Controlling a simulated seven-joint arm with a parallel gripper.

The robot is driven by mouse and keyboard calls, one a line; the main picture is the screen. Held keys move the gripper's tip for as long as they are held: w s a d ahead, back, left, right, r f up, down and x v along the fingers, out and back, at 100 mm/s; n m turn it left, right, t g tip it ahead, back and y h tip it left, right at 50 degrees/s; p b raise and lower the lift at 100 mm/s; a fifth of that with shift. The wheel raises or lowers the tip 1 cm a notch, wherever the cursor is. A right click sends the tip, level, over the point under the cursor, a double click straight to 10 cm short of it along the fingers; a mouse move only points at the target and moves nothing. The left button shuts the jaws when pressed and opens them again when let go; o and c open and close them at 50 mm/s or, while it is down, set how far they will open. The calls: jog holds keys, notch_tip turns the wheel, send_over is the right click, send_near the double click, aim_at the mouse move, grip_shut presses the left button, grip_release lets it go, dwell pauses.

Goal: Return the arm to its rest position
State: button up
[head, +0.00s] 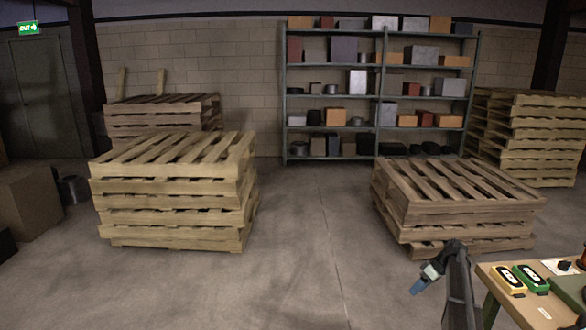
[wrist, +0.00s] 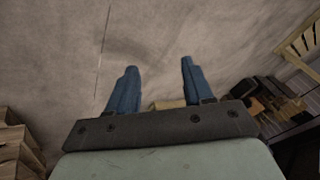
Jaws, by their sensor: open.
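My gripper (head: 421,284) shows at the lower right of the head view, at the end of my dark arm, just left of the table. Its blue fingers point down and to the left. In the wrist view the two blue fingers of my gripper (wrist: 158,85) stand well apart, with nothing between them but grey floor beyond. It is open, empty and clear of any object.
A table (head: 500,312) at the lower right bears a yellow device (head: 508,279) and a green device (head: 532,278). Pallet stacks stand at left (head: 175,205) and right (head: 455,205). Shelves (head: 380,95) line the back wall. The floor between the stacks is clear.

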jog(key=s+a+f+m+g+h, duration=0.2)
jog(key=s+a+f+m+g, duration=0.2)
jog(key=s+a+f, duration=2.05)
jog(key=s+a+f+m+g+h, duration=0.1)
jog(key=s+a+f, duration=0.1)
jog(key=s, duration=1)
jog(key=s+a+f+m+g+h, duration=0.1)
jog(key=s+a+f, duration=0.1)
jog(key=s, duration=1)
jog(key=s+a+f+m+g+h, duration=0.1)
jog(key=s+a, duration=0.2)
jog(key=s, duration=0.9)
jog(key=shift+s+a+f+g+h, duration=0.2)
jog(key=shift+s+f+g+h, duration=0.05)
jog(key=shift+f+g+h, duration=0.15)
jog(key=shift+c, duration=0.2)
